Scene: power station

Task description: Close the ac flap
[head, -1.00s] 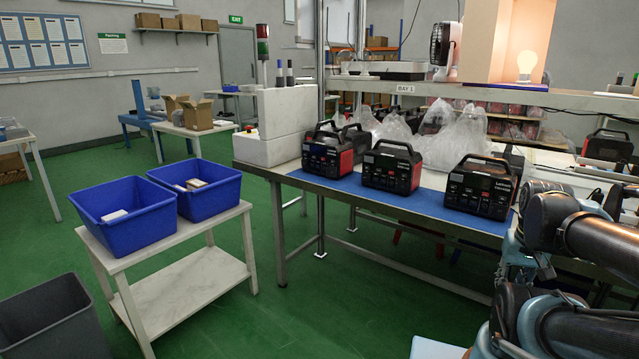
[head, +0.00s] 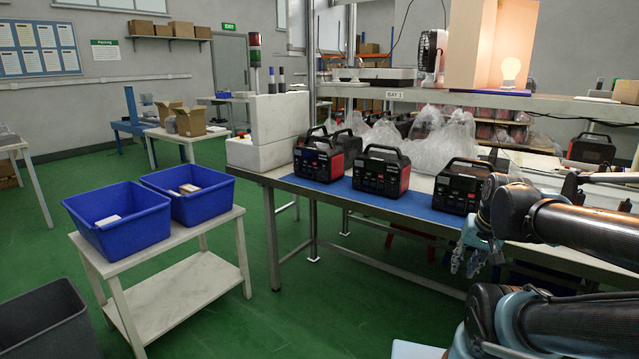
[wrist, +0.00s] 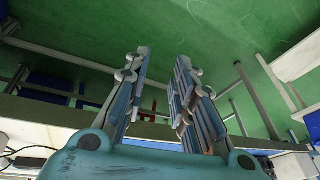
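Several black-and-red power stations stand on the blue mat of the workbench. In the head view there is a left one (head: 318,158), a middle one (head: 381,171) and a right one (head: 462,186). Their front panels face my side, but an AC flap is too small to make out. My gripper (head: 468,266) is in front of the bench edge, below and near the right power station, and touches none of them. In the wrist view my gripper (wrist: 162,62) has its two fingers apart with nothing between them. That view shows the green floor and bench frame.
A metal shelf (head: 440,96) carrying a fan (head: 431,54) and a lit bulb (head: 510,72) runs above the bench. Clear plastic bags (head: 440,140) lie behind the power stations. Blue bins (head: 118,216) stand on a side table at left. Green floor between is free.

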